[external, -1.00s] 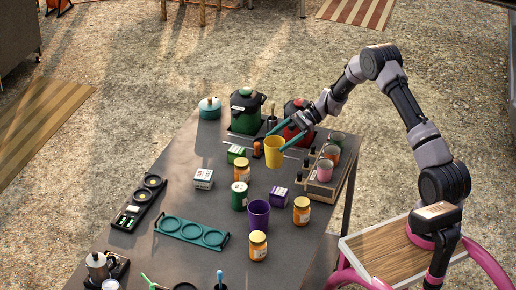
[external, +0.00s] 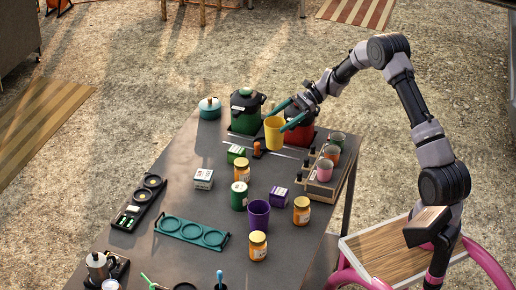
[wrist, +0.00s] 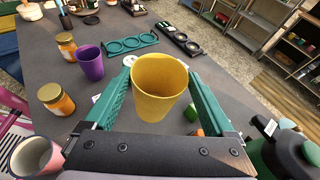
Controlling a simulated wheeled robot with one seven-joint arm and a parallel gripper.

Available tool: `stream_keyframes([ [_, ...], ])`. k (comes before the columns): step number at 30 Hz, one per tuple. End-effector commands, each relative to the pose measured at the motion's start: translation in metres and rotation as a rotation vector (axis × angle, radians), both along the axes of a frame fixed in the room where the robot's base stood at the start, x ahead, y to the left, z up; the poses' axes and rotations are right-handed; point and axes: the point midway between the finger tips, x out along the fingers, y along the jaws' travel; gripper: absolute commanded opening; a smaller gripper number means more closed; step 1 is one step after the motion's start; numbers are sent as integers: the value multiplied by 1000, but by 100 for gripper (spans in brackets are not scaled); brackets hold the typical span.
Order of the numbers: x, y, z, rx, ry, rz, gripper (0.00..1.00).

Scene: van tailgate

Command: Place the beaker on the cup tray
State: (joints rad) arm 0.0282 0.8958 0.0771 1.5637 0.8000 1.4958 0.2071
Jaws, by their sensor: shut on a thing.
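My gripper (external: 288,115) is shut on a yellow beaker (external: 275,131), which it holds upright in the air near the far end of the table. In the wrist view the yellow beaker (wrist: 160,88) sits between the teal fingers of my gripper (wrist: 158,95), its open rim towards the camera. In the wrist view the cup tray (wrist: 131,44) shows beyond the beaker.
A wooden rack (external: 322,186) with cups is on the right. A dark ring holder (external: 139,204) lies left of the tray.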

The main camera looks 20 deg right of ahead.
Motion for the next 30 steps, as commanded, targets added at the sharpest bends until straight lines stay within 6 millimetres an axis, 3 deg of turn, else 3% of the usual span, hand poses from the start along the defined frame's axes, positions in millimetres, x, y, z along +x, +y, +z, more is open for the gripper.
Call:
stream_keyframes([
  [3,0,2,13,0,-2,1,0],
  [8,-1,20,13,0,-1,-4,0],
  [17,-6,75,17,0,-2,-23,0],
  [23,-16,132,20,0,-1,-50,0],
  [30,-49,230,24,0,0,-104,0],
])
